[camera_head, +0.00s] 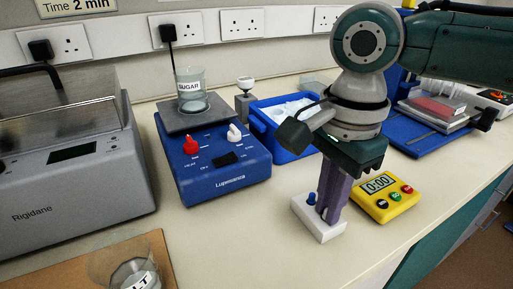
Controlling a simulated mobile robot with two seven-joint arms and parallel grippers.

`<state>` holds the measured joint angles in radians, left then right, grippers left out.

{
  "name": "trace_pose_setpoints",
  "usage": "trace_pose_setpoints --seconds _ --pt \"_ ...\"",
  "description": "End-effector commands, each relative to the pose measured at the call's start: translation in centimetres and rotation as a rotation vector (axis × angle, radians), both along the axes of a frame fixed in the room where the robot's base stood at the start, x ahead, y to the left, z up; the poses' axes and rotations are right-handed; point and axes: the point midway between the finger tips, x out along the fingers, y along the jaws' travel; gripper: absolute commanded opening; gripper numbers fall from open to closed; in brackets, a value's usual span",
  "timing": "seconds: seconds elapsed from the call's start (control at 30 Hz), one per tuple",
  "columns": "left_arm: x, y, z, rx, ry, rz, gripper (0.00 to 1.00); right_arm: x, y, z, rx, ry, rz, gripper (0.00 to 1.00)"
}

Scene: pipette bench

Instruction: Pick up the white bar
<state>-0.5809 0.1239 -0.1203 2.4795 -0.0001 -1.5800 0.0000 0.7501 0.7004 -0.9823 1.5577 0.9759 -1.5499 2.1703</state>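A small white block (311,224) with a blue knob (311,198) on top lies on the bench right of centre. It is the only white bar-like thing that I can make out. My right gripper (329,212) comes down from above, its purple fingers pointing at the block. The fingertips overlap the block's right part in the picture. The fingers look close together, but I cannot tell whether they touch the block or hold anything. They hide part of the block. My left gripper is not in view.
A yellow timer (386,198) stands just right of the block. A blue hotplate (222,167) carries a beaker labelled SUGAR (191,92). A blue tray (296,151) is behind. A grey machine (75,180) stands left.

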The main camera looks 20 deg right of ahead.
Motion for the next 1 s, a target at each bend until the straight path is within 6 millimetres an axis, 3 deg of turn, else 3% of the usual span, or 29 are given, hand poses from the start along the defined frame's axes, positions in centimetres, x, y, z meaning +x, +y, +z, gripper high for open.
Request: trace_pose_setpoints --seconds 0.7,0.87,1.0 --pt "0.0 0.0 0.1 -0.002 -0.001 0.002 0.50 0.0 0.0 0.3 0.001 -0.001 0.000 0.00" --pt "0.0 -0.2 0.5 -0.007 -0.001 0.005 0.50 0.1 0.0 1.7 0.001 -0.002 0.000 0.00" --pt "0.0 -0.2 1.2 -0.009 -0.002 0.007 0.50 0.1 0.0 4.5 0.001 -0.004 0.001 0.00"
